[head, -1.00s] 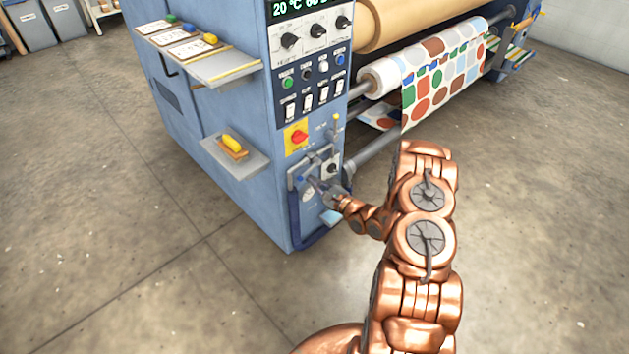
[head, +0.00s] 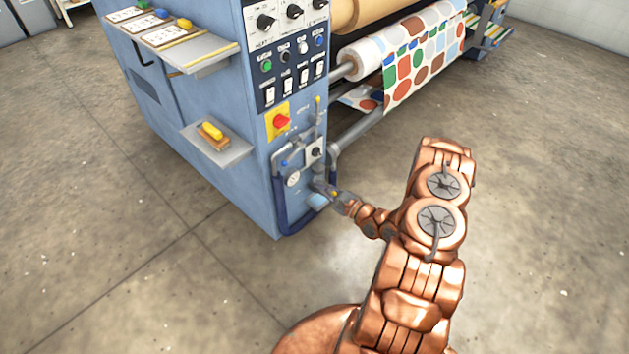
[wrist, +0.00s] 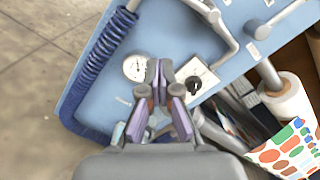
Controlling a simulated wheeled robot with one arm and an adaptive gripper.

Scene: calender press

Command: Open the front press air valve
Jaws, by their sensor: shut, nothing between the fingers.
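The blue press cabinet (head: 240,120) carries grey air piping (head: 277,152) on its lower front panel. A small blue part (head: 285,163) sits on this piping, above a round white gauge (head: 293,180). I cannot tell for sure whether it is the air valve's handle. A dark knob on a pale plate (head: 315,152) is to the right. My gripper (head: 321,187) is low at the panel, right of the gauge. In the wrist view my gripper (wrist: 159,70) is shut and empty, its tips between the gauge (wrist: 137,67) and the dark knob (wrist: 194,88). Contact cannot be judged.
A red rotary switch on a yellow plate (head: 280,121) sits above the piping. A shelf (head: 232,150) with a yellow-handled brush juts out left. A blue coiled hose (wrist: 97,65) runs beside the panel. A patterned roll (head: 415,60) is at right. The floor is open.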

